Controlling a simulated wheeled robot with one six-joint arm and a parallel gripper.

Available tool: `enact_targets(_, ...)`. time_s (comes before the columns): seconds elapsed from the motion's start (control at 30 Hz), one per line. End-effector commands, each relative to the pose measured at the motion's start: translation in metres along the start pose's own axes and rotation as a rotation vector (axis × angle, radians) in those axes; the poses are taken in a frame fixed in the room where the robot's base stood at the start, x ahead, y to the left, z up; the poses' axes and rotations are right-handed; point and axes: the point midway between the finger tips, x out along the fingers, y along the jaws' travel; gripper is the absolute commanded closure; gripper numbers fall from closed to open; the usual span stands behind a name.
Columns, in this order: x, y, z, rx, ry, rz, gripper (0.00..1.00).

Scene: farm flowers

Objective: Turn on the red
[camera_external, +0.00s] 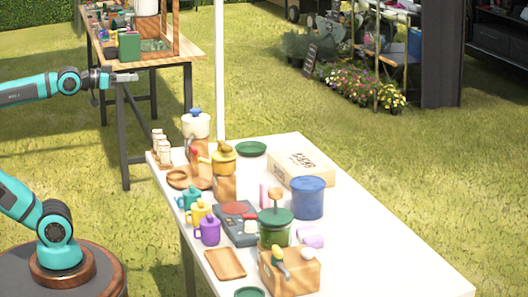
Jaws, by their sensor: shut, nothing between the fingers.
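A dark grey device with a round red top (235,208) sits on the white table (385,240), among mugs and jars. Small details on its front are too small to tell. A slim red part (194,156) also shows by the wooden grinder-like item near the table's far left. My gripper (136,77) is in the upper left, held in the air off the table's far left side, apart from everything on it. Its fingers point right and are shut and empty.
A teal mug (187,198), yellow mug (198,213) and purple mug (208,231) stand left of the device. A green jar (274,232) and blue pot (308,198) stand to its right. The table's front right is clear.

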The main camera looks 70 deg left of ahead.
Motion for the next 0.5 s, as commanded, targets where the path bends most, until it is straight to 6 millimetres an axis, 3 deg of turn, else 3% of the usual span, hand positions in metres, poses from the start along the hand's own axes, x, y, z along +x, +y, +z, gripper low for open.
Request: enact_targets(0.5, 0.086, 0.051, -0.012, -0.385, -0.323, 0.047, 1.0)
